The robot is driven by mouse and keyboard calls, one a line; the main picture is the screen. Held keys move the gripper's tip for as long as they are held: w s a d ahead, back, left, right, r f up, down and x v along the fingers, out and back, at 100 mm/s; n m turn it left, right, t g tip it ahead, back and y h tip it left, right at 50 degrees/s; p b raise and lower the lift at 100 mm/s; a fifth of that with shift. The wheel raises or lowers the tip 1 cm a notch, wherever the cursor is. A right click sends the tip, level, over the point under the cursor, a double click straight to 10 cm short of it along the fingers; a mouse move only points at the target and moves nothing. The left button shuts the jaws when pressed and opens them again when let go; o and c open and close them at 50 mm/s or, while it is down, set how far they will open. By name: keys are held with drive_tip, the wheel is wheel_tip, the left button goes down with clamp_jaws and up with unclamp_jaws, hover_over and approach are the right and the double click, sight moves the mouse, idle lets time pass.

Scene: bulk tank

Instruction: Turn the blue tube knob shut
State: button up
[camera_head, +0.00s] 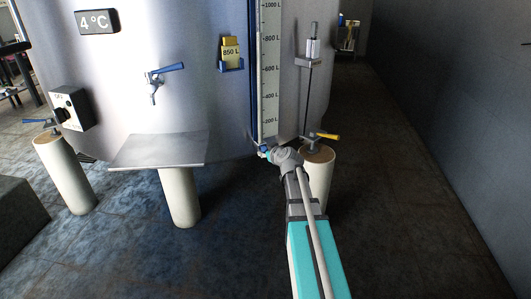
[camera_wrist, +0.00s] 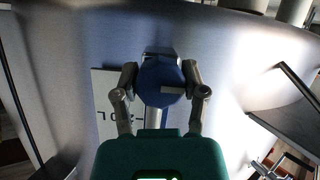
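The blue tube knob (camera_wrist: 160,76) is at the centre of the wrist view, round, with a pale bar mark on its face lying roughly level toward the right. My gripper (camera_wrist: 161,84) has one finger on each side of the knob, and both fingertips appear to touch its rim. In the head view, a small blue part of the knob (camera_head: 263,152) shows at the foot of the level gauge tube (camera_head: 260,70). My gripper (camera_head: 272,153) reaches it there from the lower right and hides part of it.
The steel tank (camera_head: 190,100) stands behind. A blue-handled tap (camera_head: 154,86) is at its front above a metal shelf (camera_head: 160,150). Open floor (camera_head: 420,220) lies to the right.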

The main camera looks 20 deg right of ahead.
drive_tip(key=c, duration=0.4)
drive_tip(key=shift+a, duration=0.1)
drive_tip(key=shift+y, duration=0.3)
drive_tip(key=shift+m+y, duration=0.5)
drive_tip(key=shift+m, duration=0.5)
drive_tip(key=m+y+b, duration=0.1)
drive_tip(key=m+y, duration=0.1)
drive_tip(key=m, duration=0.1)
drive_tip(key=shift+f+b, duration=0.15)
drive_tip(key=shift+b, duration=0.15)
drive_tip(key=m+t+y+b, duration=0.1)
drive_tip(key=m+y+b, duration=0.1)
drive_tip(key=m, duration=0.2)
drive_tip(key=m+t+y+b, duration=0.1)
drive_tip(key=m+b, duration=0.2)
drive_tip(key=m, duration=0.1)
drive_tip(key=shift+y, duration=0.3)
drive_tip(key=shift+t, duration=0.3)
